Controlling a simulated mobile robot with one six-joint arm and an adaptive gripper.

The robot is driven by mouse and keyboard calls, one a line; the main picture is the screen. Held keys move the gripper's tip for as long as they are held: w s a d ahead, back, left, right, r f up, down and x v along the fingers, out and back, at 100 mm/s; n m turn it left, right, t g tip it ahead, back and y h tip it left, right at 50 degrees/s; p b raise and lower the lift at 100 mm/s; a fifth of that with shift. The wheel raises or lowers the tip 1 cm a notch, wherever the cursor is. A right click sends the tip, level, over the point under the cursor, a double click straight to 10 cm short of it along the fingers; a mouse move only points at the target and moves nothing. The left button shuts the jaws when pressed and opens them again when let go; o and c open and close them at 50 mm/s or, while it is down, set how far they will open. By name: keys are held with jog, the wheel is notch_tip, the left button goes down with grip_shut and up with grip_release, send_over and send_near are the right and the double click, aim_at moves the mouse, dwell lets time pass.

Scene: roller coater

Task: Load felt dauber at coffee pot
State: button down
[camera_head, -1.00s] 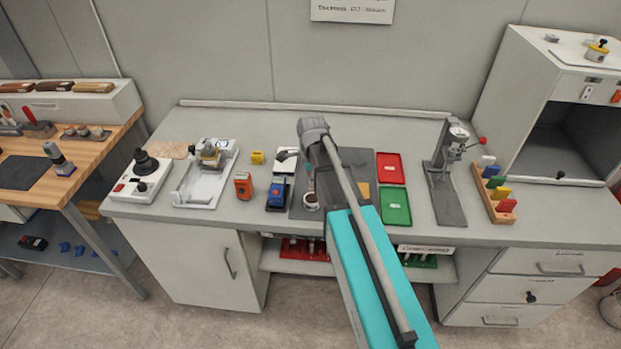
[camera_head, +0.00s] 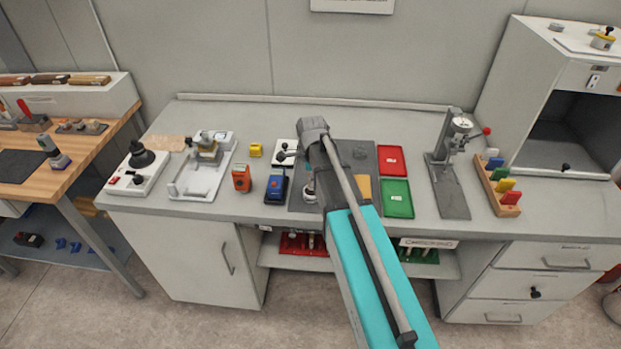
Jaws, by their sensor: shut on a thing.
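My arm reaches over the bench, and its wrist covers much of the work spot. My gripper (camera_head: 309,180) is mostly hidden beside and below the wrist, over the dark mat (camera_head: 362,158). It is shut on a slim thing, taken as the felt dauber, whose shape is too small and covered to make out. Just below it on the mat is a small round pot (camera_head: 309,198), taken as the coffee pot, partly covered. I cannot tell whether the dauber touches the pot.
Left of the mat stand a blue device (camera_head: 276,188), an orange device (camera_head: 241,178) and a white-based fixture (camera_head: 190,188). Right are red (camera_head: 392,160) and green (camera_head: 397,198) trays, a gauge stand (camera_head: 447,165) and a rack of coloured blocks (camera_head: 492,190). The front bench strip is clear.

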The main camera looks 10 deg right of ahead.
jog(key=shift+f+b, duration=0.6)
dwell(2.4)
jog(key=shift+r, duration=0.1)
jog(key=shift+r+p, duration=3.45)
jog(key=shift+p, duration=0.1)
jog(key=shift+f+b, duration=0.9)
jog(key=shift+f, duration=0.05)
